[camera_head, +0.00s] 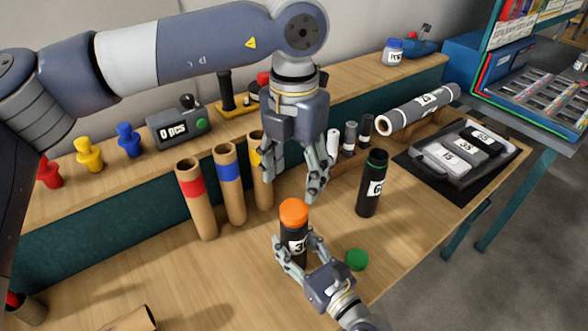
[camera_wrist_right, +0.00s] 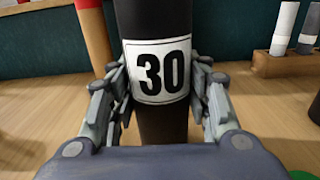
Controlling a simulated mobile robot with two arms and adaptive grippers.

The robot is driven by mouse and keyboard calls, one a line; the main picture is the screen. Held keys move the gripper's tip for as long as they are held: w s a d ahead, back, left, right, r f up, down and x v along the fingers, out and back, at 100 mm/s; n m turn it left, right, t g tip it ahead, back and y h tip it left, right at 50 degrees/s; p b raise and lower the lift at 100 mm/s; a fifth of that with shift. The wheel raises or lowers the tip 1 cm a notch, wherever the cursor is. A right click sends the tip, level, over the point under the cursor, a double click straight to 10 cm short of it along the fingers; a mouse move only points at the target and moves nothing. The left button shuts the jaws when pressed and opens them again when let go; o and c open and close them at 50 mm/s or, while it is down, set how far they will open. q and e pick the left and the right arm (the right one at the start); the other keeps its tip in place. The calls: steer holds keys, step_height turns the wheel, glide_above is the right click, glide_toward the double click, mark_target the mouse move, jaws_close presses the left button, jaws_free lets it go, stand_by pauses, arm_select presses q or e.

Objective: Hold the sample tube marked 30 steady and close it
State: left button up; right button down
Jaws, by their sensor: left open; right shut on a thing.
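The sample tube marked 30 (camera_head: 291,241) is a black upright tube on the table with an orange cap (camera_head: 293,212) on its top. I cannot tell whether the cap is tight. My right gripper (camera_head: 294,250) is shut around the tube from the front. In the right wrist view the white label 30 (camera_wrist_right: 157,72) faces the camera, with a finger on each side of the tube (camera_wrist_right: 163,123). My left gripper (camera_head: 290,190) points down, open and empty, above and just behind the orange cap, apart from it. The tube's top lies outside the right wrist view.
Another black tube (camera_head: 372,183) with a green rim stands to the right, and a green cap (camera_head: 356,260) lies near the right gripper. Cardboard tubes with red (camera_head: 196,200), blue (camera_head: 230,185) and yellow bands stand left. A black tray (camera_head: 412,160) holds labelled blocks.

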mark_target(294, 208)
arm_select(q)
steer(key=n, duration=0.5)
steer(key=shift+r, duration=0.15)
steer(key=shift+f, duration=4)
